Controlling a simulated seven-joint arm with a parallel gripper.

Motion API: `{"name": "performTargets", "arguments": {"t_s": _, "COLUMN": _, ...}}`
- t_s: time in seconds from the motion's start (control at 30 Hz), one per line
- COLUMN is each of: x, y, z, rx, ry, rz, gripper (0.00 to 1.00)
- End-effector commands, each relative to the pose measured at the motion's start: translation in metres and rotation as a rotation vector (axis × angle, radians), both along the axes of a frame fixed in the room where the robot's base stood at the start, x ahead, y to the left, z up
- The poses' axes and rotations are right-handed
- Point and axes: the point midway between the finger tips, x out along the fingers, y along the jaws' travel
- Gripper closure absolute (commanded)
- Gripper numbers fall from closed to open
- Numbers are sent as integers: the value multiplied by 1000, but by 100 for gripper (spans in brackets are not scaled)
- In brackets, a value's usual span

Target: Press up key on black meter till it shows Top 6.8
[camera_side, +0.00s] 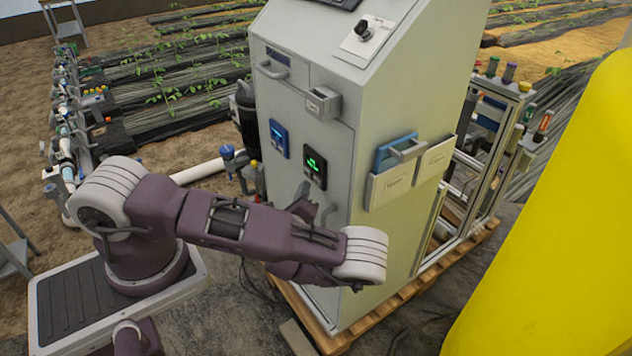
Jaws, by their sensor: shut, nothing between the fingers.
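The black meter (315,168) is on the front of the pale grey cabinet. Its green display is lit, but the digits are too small to read. Its keys sit below the display and cannot be told apart. A blue meter (279,138) is mounted to its left. My gripper (303,196) is shut and empty, just below the black meter near the cabinet front, and partly hidden by my arm. I cannot tell whether it touches the panel.
The cabinet (400,130) stands on a wooden pallet (345,340). A yellow surface (560,230) fills the right foreground.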

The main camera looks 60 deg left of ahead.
Motion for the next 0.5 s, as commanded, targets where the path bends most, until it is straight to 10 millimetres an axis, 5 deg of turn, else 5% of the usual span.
{"name": "performTargets", "arguments": {"t_s": 0.5, "x": -47, "y": 0, "z": 0, "rx": 1, "ry": 2, "rz": 1, "gripper": 100}}
